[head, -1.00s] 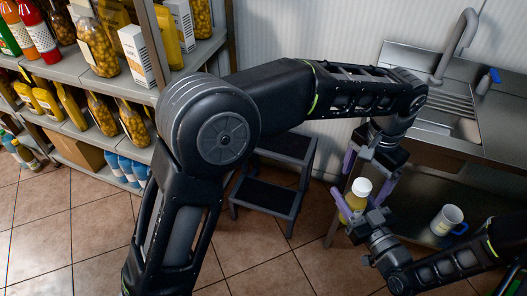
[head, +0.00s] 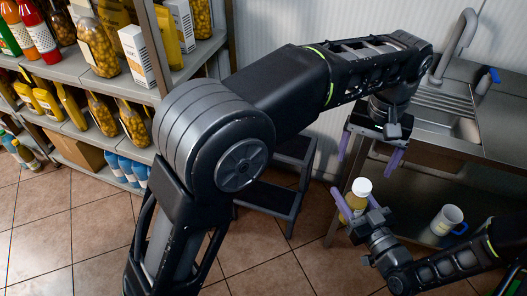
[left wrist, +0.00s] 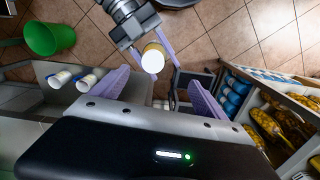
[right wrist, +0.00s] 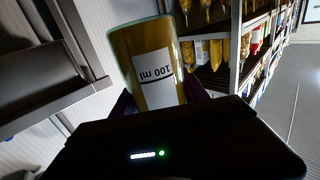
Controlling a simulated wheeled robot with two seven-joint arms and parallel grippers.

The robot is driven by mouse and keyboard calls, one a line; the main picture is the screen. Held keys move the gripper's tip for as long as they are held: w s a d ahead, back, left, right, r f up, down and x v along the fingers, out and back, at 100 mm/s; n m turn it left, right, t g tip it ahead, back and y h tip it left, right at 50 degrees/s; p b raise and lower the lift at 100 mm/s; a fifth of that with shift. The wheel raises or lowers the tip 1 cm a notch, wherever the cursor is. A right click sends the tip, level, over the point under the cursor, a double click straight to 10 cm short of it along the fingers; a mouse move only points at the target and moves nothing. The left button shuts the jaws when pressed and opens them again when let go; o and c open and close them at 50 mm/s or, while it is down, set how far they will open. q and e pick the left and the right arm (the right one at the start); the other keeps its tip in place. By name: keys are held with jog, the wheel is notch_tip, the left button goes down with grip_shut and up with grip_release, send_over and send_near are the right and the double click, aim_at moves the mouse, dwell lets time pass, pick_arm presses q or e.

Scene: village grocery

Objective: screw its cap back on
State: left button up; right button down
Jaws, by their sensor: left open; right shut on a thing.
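A bottle (head: 354,204) with yellow contents stands upright in my right gripper (head: 356,206), which is shut on its body. A white cap (head: 361,186) sits on the bottle's top; whether it is screwed tight cannot be told. The cap faces me as a pale disc (left wrist: 153,59) in the left wrist view. My left gripper (head: 368,166) is open and empty above the cap, its purple fingers apart and clear of it. In the right wrist view the bottle (right wrist: 150,60) shows a white label reading 100 ml, upside down; its cap is out of frame.
A metal sink unit (head: 430,158) stands at the right, with a white mug (head: 446,219) on its lower shelf. A dark step stool (head: 270,197) stands behind my left arm. Stocked shelves (head: 77,88) fill the left. A green bin (left wrist: 48,38) shows in the left wrist view.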

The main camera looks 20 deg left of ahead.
pick_arm(q)
jog(key=w+a+f, duration=0.1)
jog(key=a+f, duration=0.3)
jog(key=a, duration=0.4)
jog(key=w+a+f, duration=0.1)
jog(key=a+f, duration=0.3)
jog(key=a, duration=0.4)
jog(key=w+a+f+n, duration=0.1)
jog(key=w+a+f, duration=0.1)
jog(key=a, duration=0.6)
jog(key=shift+a+f, duration=0.4)
jog(key=shift+f, duration=0.5)
jog(key=s+d+f+h, duration=0.2)
jog(key=s+d+f, duration=0.35)
jog(key=f, duration=0.35)
jog(key=s+d+f+h, duration=0.2)
jog(key=s+d+f, duration=0.3)
jog(key=f, duration=0.4)
jog(key=s+d+f+n, duration=0.2)
jog(key=s+f, duration=0.8)
jog(key=s, duration=0.4)
jog(key=shift+s+t, duration=0.2)
jog(key=shift+t, duration=0.2)
